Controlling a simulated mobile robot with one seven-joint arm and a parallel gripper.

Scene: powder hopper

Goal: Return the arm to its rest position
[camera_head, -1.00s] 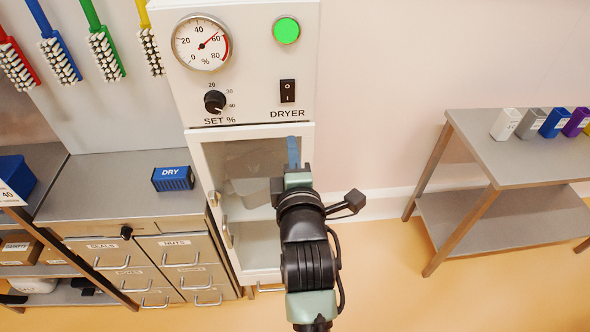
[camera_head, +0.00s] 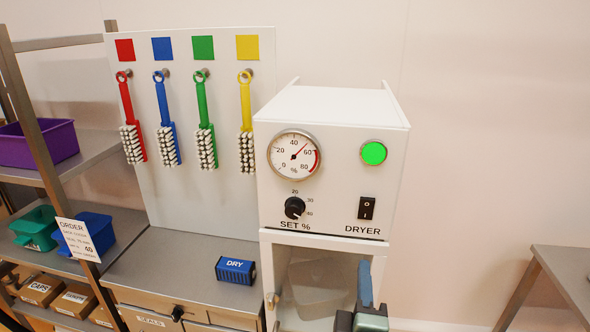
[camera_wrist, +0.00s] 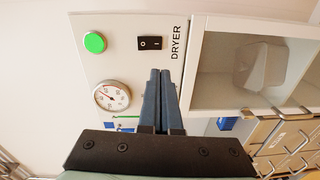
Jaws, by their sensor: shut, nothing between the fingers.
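My gripper (camera_head: 365,284) shows at the bottom of the head view, in front of the dryer's lower compartment. In the wrist view my gripper (camera_wrist: 160,76) has its two blue-grey fingers together, shut and empty, pointing toward the dryer front. Most of my arm is below the head view's edge. The dryer (camera_head: 335,130) is a white cabinet with a gauge, a SET % knob, a black switch and a lit green lamp; it also shows turned sideways in the wrist view (camera_wrist: 150,75). A pale container (camera_head: 318,288) stands inside the lower compartment.
A steel counter (camera_head: 165,262) with a blue DRY block (camera_head: 236,271) is left of the dryer. Several coloured brushes hang on a panel (camera_head: 225,110) behind. A shelf rack with bins (camera_head: 35,143) is at far left. A steel table (camera_head: 570,270) stands at right, with open space between.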

